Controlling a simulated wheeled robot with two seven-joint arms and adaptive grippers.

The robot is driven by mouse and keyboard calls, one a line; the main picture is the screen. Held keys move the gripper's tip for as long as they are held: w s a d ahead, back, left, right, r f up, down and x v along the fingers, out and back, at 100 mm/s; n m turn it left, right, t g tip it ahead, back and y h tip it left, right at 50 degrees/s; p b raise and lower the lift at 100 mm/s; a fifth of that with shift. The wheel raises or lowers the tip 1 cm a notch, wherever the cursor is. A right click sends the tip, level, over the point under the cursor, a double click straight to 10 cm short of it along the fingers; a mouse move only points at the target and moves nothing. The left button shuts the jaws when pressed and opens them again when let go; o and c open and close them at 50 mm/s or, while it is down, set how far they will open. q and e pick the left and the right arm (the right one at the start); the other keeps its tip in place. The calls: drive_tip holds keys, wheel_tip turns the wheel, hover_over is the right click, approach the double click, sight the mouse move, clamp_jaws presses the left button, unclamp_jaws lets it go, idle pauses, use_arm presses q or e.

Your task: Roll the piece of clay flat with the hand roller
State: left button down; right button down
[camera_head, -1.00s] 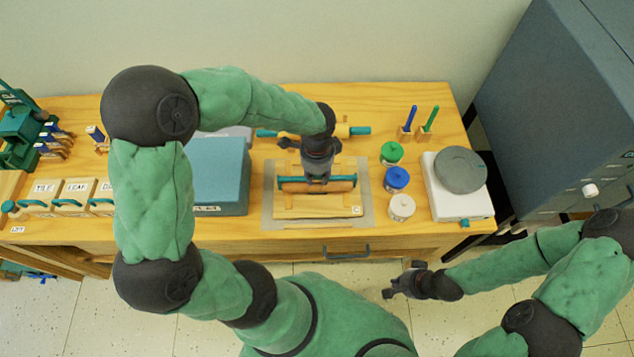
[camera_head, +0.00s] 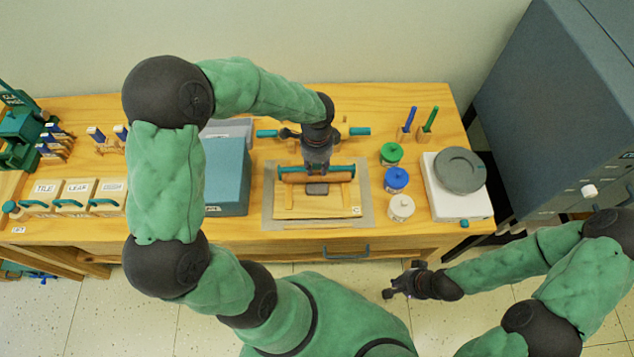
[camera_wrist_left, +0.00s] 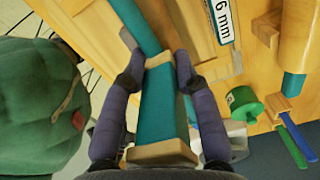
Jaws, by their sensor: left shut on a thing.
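My left gripper (camera_head: 317,165) is shut on the teal handle of the hand roller (camera_head: 340,177). In the left wrist view its fingers (camera_wrist_left: 158,68) lie on either side of the teal handle (camera_wrist_left: 160,110) with wooden ends. The roller's wooden cylinder lies crosswise over the rear part of the wooden board (camera_head: 300,212). The small grey piece of clay (camera_head: 317,189) shows on the board just in front of the cylinder; whether they touch is unclear. My right gripper (camera_head: 402,280) is open and empty in front of the table.
A rolling pin with teal handles (camera_head: 360,131) lies behind the board. Green (camera_head: 391,154), blue (camera_head: 396,180) and white (camera_head: 401,208) jars stand right of it, beside a scale (camera_head: 462,203). A blue box (camera_head: 228,175) stands left. A "6 mm" label (camera_wrist_left: 220,20) shows in the wrist view.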

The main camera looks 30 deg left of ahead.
use_arm(q)
drive_tip(key=shift+s, duration=0.1)
idle(0.3)
drive_tip(key=shift+s+d+f, duration=0.15)
drive_tip(key=shift+s+d, duration=0.35)
drive_tip(key=shift+s, duration=0.2)
drive_tip(key=shift+s+d, duration=0.55)
drive_tip(key=shift+s, duration=0.35)
drive_tip(key=shift+w+a, duration=0.15)
drive_tip(key=shift+w, duration=0.05)
